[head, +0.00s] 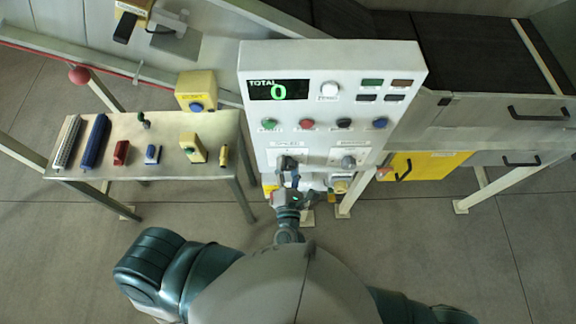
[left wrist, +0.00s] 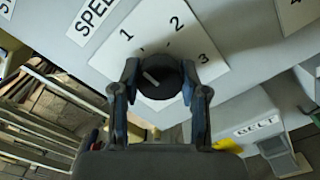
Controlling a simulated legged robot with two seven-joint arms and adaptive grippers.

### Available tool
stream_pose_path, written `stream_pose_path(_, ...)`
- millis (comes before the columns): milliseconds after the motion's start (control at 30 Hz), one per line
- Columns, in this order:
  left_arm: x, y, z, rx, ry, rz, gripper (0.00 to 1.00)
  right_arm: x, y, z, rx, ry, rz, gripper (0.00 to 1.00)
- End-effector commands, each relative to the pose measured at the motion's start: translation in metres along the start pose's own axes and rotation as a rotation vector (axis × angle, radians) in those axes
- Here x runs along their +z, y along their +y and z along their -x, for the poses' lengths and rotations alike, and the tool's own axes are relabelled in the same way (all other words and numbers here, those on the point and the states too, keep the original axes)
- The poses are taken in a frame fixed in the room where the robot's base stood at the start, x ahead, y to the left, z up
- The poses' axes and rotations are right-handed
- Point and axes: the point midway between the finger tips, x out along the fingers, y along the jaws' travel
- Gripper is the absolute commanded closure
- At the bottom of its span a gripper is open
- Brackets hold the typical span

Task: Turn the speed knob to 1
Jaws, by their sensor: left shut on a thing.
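The speed knob (head: 287,162) is a dark round knob at the lower left of the white control panel (head: 405,62), under a SPEED label. In the left wrist view the black knob (left wrist: 160,82) has a white pointer line slanting toward the upper left, roughly to the side of the 1. The numbers 1, 2 and 3 are printed on a white plate (left wrist: 150,33) around it. My left gripper (head: 287,180) is shut on the knob, with one finger on each side of it, as the left wrist view (left wrist: 160,92) shows. My right gripper is out of view.
A second knob (head: 348,162) sits right of the speed knob. Coloured buttons (head: 307,124) line the panel above. A side table (head: 75,176) with several small devices stands left. A box labelled BELT (left wrist: 250,125) lies below the knob in the left wrist view.

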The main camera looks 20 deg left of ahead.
Motion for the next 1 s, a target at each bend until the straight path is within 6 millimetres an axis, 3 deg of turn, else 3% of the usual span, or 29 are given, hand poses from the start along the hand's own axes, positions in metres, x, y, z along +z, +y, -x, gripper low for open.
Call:
stream_pose_path(67,-0.004,-0.005,0.002,-0.012,0.009,-0.002,0.91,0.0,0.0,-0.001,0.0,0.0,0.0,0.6)
stream_pose_path(100,-0.004,-0.005,0.002,-0.012,0.009,-0.001,0.46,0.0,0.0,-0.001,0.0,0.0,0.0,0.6)
stream_pose_path(167,-0.004,-0.005,0.002,-0.011,0.008,-0.001,0.31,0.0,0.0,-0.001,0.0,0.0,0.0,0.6)
stream_pose_path(567,0.0,-0.001,0.0,-0.004,0.002,-0.042,0.31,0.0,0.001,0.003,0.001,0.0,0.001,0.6)
stream_pose_path(667,0.001,0.0,0.0,-0.003,0.0,-0.143,0.31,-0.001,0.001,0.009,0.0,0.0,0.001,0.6)
stream_pose_path(1000,0.0,-0.001,0.0,-0.002,-0.002,-0.746,0.31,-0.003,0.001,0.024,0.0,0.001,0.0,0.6)
